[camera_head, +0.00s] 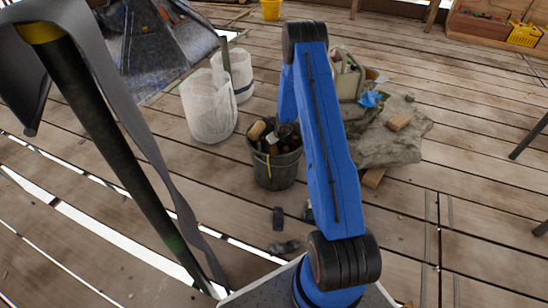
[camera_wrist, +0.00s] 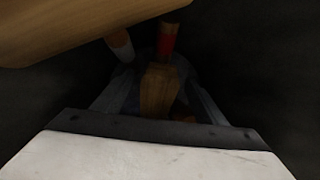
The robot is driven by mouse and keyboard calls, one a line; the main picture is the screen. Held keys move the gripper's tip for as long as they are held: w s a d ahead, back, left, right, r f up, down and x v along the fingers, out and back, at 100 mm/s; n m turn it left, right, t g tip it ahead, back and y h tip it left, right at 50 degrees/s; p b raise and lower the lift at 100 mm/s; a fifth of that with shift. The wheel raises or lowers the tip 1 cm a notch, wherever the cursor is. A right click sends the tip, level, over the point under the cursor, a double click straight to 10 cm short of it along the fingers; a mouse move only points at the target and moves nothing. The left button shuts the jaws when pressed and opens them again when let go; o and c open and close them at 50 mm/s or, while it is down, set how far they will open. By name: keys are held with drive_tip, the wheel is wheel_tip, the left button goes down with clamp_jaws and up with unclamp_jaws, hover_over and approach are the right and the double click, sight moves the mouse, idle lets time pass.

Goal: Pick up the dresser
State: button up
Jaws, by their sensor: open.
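My gripper (camera_wrist: 157,78) points down into the dark bucket (camera_head: 275,170), which stands on the deck. In the wrist view its jaws are apart, with a brown wooden piece (camera_wrist: 159,90) showing between them. I cannot tell whether they touch it. A large pale wooden piece (camera_wrist: 80,28) crosses the upper left, close to the camera. I cannot tell which wooden piece is the dresser.
White sacks (camera_head: 208,105) stand left of the bucket. A grey sheet (camera_head: 395,140) with a bag and a wooden block lies to the right. Small dark items (camera_head: 279,217) lie in front of the bucket. A dark pole (camera_head: 110,140) crosses the left. Deck at right is mostly clear.

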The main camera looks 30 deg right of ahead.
drive_tip(key=shift+w+f, duration=0.1)
drive_tip(key=shift+f, duration=0.15)
clamp_jaws()
drive_tip(key=shift+r, duration=0.65)
drive_tip(key=shift+s+d, duration=0.2)
drive_tip(key=shift+s, duration=0.8)
drive_tip(key=shift+s+d, duration=0.2)
drive_tip(key=shift+s, duration=0.8)
wheel_tip(320, 180, up, 14)
drive_tip(key=shift+f, duration=0.15)
